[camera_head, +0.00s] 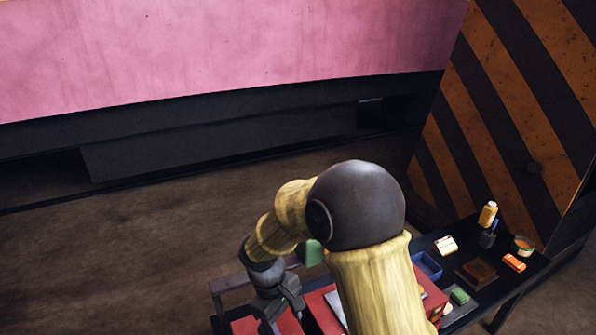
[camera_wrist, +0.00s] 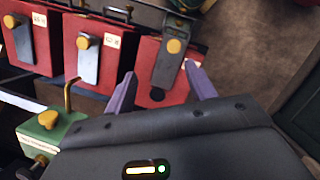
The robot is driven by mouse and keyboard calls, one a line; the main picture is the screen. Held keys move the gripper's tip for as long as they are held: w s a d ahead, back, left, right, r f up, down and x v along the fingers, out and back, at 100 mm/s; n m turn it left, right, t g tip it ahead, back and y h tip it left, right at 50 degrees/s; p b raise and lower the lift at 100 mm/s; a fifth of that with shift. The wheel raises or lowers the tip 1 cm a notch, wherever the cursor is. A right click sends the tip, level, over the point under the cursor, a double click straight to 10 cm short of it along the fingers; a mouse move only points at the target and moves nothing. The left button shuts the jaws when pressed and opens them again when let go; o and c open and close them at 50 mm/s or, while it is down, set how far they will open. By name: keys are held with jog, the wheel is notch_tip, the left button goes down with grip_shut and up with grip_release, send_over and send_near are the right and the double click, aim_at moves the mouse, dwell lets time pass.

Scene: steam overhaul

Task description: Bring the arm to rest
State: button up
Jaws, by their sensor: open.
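My arm (camera_head: 365,255) reaches down across the middle of the head view, bent at its dark round joint. My gripper (camera_head: 280,303) is low in that view, above red boxes (camera_head: 250,325). In the wrist view my gripper (camera_wrist: 160,82) has its two purple fingers spread apart. No held object shows between them. The rightmost red box (camera_wrist: 150,55) lies beyond and between the fingers; whether they touch it I cannot tell. Part of the gripper is hidden by its own body in the wrist view.
Two more red boxes (camera_wrist: 64,25) with grey plates and yellow knobs stand left. A green box (camera_wrist: 45,140) is at lower left. A dark bench (camera_head: 470,310) holds a blue tray (camera_head: 428,264), a yellow bottle (camera_head: 487,214) and small items. Floor (camera_head: 120,265) on the left is clear.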

jog(key=s+d+r+m+t+y, duration=0.1)
jog(key=s+d+r+m, duration=0.1)
jog(key=d, duration=0.4)
jog(key=s+d+r+m+t, duration=0.1)
jog(key=s+d+r+m, duration=0.1)
jog(key=d+m, duration=0.3)
jog(key=s+d+r+m+t+y, duration=0.1)
jog(key=s+d+r+m+t, duration=0.1)
jog(key=d, duration=0.5)
jog(key=shift+s+d+m+y, duration=0.3)
jog(key=shift+s+m, duration=0.1)
jog(key=shift+m, duration=0.5)
jog(key=shift+w+r, duration=0.1)
jog(key=shift+s, duration=0.2)
